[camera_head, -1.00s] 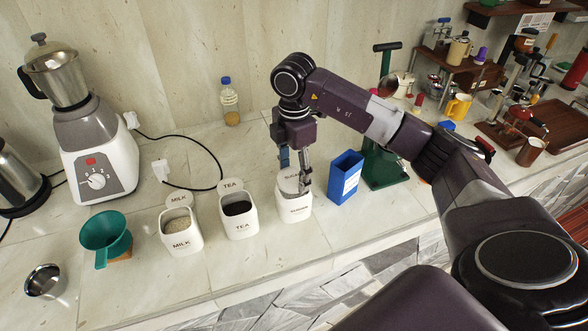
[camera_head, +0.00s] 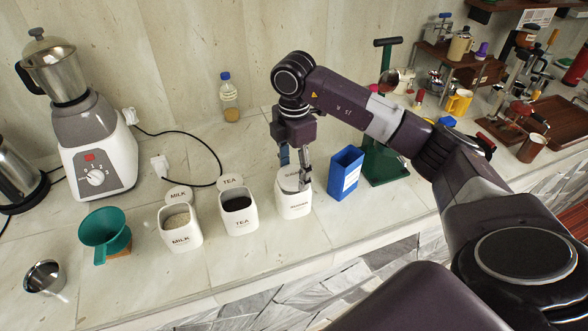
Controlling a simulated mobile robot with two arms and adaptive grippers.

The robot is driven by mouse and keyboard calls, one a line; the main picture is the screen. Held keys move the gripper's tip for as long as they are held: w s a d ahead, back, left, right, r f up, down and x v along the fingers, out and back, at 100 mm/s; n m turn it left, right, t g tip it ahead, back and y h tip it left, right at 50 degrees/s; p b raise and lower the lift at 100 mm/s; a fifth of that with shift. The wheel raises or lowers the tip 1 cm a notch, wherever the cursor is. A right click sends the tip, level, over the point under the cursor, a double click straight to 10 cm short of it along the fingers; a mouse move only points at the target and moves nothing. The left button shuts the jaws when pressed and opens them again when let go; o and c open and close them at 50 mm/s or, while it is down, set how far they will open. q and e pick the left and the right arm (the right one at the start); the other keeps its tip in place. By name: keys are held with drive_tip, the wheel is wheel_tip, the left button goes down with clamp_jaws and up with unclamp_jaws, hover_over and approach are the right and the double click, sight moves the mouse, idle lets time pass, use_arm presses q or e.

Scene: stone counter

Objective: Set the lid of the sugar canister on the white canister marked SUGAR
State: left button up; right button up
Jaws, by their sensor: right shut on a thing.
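The white SUGAR canister (camera_head: 294,207) stands on the stone counter, at the right end of a row of three white canisters. The sugar lid (camera_head: 290,177) is a pale disc at the canister's mouth, partly hidden by my gripper. My right gripper (camera_head: 303,182) points down from above and is shut on the lid. I cannot tell whether the lid lies flat on the rim or is held slightly above it. My left gripper is not in view.
The TEA canister (camera_head: 239,216) and MILK canister (camera_head: 181,234) stand open to the left, their lids behind them. A blue box (camera_head: 345,173) stands close on the right, before a green press (camera_head: 384,165). A teal funnel (camera_head: 105,232) and blender (camera_head: 95,160) are further left.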

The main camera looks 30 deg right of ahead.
sight(294, 174)
idle(0.7)
drive_tip(key=shift+f+b, duration=0.4)
drive_tip(key=shift+f, duration=0.25)
drive_tip(key=o, duration=0.9)
drive_tip(key=shift+r, duration=0.15)
wheel_tip(294, 174, up, 11)
drive_tip(key=p, duration=0.8)
